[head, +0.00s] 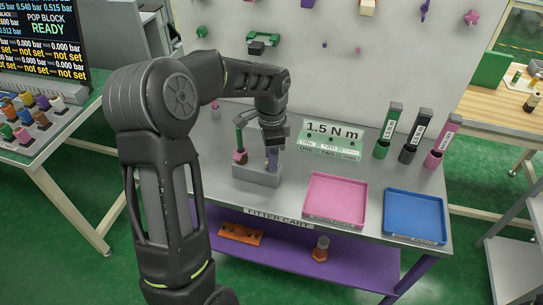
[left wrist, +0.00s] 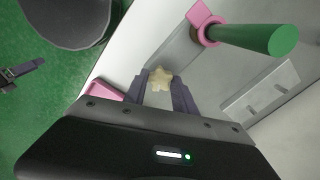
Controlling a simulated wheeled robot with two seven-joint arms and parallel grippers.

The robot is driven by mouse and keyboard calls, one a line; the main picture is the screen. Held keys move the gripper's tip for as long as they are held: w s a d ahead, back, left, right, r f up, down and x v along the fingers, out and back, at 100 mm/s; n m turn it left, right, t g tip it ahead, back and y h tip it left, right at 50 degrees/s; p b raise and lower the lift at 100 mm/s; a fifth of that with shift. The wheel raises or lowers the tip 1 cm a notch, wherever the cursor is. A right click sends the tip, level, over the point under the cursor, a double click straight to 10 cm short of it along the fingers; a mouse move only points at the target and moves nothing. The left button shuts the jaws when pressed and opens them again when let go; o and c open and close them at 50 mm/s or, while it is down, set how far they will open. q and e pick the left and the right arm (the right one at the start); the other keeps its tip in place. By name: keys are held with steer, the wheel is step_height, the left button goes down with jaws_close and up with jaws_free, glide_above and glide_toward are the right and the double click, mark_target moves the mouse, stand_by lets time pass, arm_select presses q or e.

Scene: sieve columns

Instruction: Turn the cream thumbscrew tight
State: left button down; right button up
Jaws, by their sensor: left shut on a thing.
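The cream thumbscrew (left wrist: 160,78) is a small lobed knob in the left wrist view, between the two dark fingers of my left gripper (left wrist: 161,90). My left gripper is shut on it. In the head view my left gripper (head: 272,158) points down over the right part of a grey block (head: 257,175) on the cart, and the thumbscrew is hidden there. A green rod with a pink base (head: 240,155) stands at the block's left; the green rod (left wrist: 262,39) and its pink ring (left wrist: 207,32) show beside the gripper in the left wrist view. My right gripper is out of view.
A pink tray (head: 336,218) and a blue tray (head: 414,235) lie to the right on the cart. Behind them are a "1.5 N m" sign (head: 331,129) and green, black and pink upright tools (head: 417,137). A pegboard rises behind. A purple shelf (head: 290,262) lies below.

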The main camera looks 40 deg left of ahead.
arm_select(q)
steer(key=shift+m, duration=1.7)
steer(key=c, duration=1)
jaws_free()
steer(key=shift+r, duration=3.9)
steer(key=shift+b, duration=0.3)
